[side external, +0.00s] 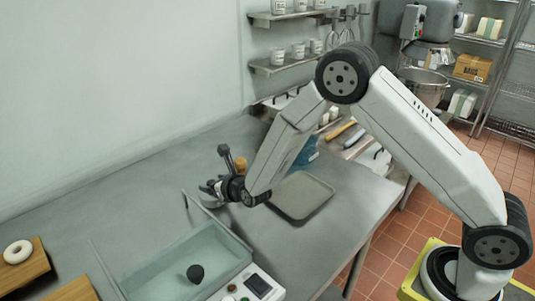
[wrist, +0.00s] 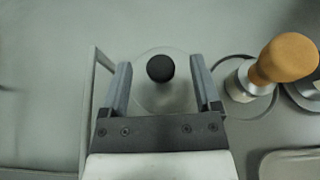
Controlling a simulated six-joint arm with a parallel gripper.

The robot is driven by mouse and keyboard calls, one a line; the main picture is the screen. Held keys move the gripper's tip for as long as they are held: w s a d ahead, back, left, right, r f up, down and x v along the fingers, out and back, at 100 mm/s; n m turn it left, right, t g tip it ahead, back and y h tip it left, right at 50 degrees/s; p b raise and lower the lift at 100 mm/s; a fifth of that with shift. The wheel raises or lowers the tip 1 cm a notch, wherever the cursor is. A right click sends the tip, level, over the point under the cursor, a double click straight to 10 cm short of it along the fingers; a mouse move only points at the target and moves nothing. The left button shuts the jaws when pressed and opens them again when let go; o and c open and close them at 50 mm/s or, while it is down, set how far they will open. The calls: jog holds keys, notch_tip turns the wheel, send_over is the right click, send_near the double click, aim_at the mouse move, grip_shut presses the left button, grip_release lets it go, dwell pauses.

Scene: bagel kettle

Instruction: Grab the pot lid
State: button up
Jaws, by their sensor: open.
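The pot lid (wrist: 150,96) shows in the wrist view as a round, see-through disc with a black knob (wrist: 160,68) at its middle. My gripper (wrist: 160,82) is open, with one finger on each side of the knob and clear space between them. The fingers are apart from the knob. In the side view my gripper (side external: 208,190) is low over the grey table, and the lid cannot be made out clearly there.
A wooden-handled tool (wrist: 284,58) stands just right of the lid. A tray (side external: 301,197) lies to the right. A water-filled tank (side external: 162,268) with a dark round object (side external: 195,273) is in front. A bagel (side external: 18,252) sits on a board at left.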

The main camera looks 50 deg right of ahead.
grip_shut()
jog(key=shift+r, duration=0.15)
dwell(0.4)
jog(key=shift+r, duration=0.7)
jog(key=s+d+r, duration=0.2)
jog(key=s+r, duration=0.9)
jog(key=s, duration=0.3)
jog(key=shift+r, duration=0.2)
